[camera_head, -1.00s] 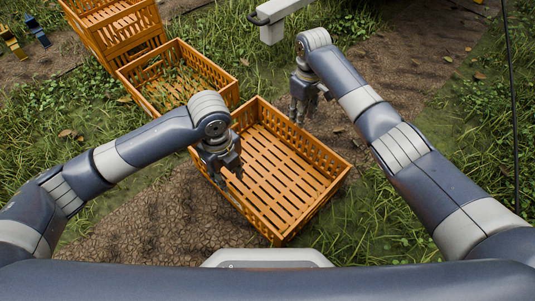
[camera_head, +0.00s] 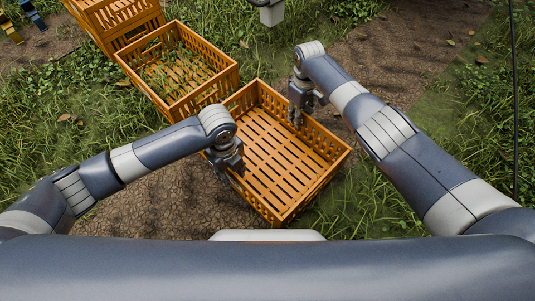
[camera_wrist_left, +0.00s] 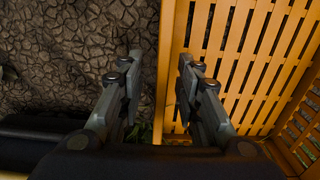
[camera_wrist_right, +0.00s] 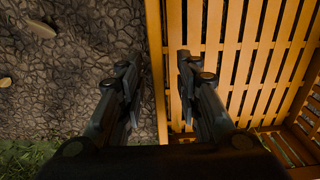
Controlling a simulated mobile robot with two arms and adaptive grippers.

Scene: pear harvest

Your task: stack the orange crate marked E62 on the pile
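An empty slatted orange crate (camera_head: 262,170) sits on the ground in front of me; I cannot read any E62 mark on it. My left gripper (camera_head: 233,168) is at its left long wall. In the left wrist view, the open fingers (camera_wrist_left: 157,68) stand either side of the wall's rim, one over soil and one over the crate floor (camera_wrist_left: 240,40). My right gripper (camera_head: 298,118) is at the opposite long wall. In the right wrist view, its open fingers (camera_wrist_right: 159,68) also straddle the rim, with a gap. Stacked orange crates (camera_head: 125,22) stand at the upper left.
Another orange crate (camera_head: 205,92) stands directly behind the near one, between it and the stack, with grass showing inside. A pale post or box (camera_head: 271,12) is at the top. Grass and bare soil (camera_head: 150,205) surround the crates.

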